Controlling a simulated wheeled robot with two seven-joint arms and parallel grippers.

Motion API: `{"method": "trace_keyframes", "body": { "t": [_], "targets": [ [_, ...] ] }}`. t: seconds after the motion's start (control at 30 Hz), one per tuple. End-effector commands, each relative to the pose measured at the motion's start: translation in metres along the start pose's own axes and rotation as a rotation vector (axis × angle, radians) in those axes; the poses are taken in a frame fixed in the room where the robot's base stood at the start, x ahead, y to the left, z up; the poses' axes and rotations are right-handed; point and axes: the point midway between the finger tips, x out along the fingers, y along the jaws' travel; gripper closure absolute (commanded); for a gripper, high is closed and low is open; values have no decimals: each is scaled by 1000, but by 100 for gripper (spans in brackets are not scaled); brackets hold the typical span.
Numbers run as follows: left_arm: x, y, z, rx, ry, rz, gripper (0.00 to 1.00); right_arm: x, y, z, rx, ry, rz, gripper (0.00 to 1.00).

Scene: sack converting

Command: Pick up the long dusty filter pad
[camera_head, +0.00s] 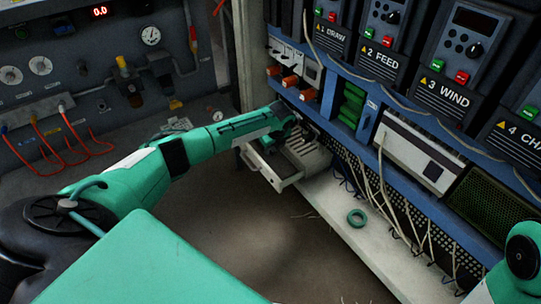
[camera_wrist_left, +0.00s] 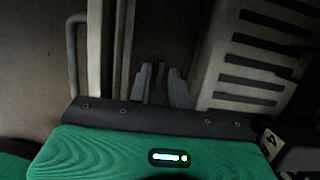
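I cannot make out the long dusty filter pad for certain in either view. My left gripper (camera_wrist_left: 160,78) is over a pulled-out light grey drawer (camera_head: 291,181), below the panels in the head view. In the wrist view its two grey fingers stand apart, with a dark narrow gap between them and nothing clearly held. A slotted pale housing (camera_wrist_left: 262,55) is just right of the fingers, and a pale drawer wall (camera_wrist_left: 95,55) is to their left. My wrist partly hides the drawer's inside in the head view. My right gripper is outside both views.
A gauge panel (camera_head: 100,75) with red hoses stands at left. Brown floor (camera_head: 250,235) is open in front.

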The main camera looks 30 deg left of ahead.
Motion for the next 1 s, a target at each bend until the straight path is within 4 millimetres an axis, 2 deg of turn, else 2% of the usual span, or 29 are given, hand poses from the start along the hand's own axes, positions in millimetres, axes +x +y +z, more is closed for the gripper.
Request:
{"method": "trace_keyframes", "body": {
  "t": [0.03, 0.1, 0.57, 0.73, 0.83, 1.0],
  "targets": [
    [0, 0, 0, 0, 0, 0, 91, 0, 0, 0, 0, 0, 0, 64],
    [0, 0, 0, 0, 0, 0, 100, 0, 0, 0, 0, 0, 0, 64],
    [-6, 0, 2, 0, 0, 0, 100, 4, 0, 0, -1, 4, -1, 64],
    [-21, 0, 6, 0, 0, -1, 100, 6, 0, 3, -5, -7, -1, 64],
    [-34, 0, 9, 0, 0, -2, 100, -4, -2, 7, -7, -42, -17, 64],
    [-56, 0, 16, -1, 0, -1, 100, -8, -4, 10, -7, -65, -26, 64]
  ]
}}
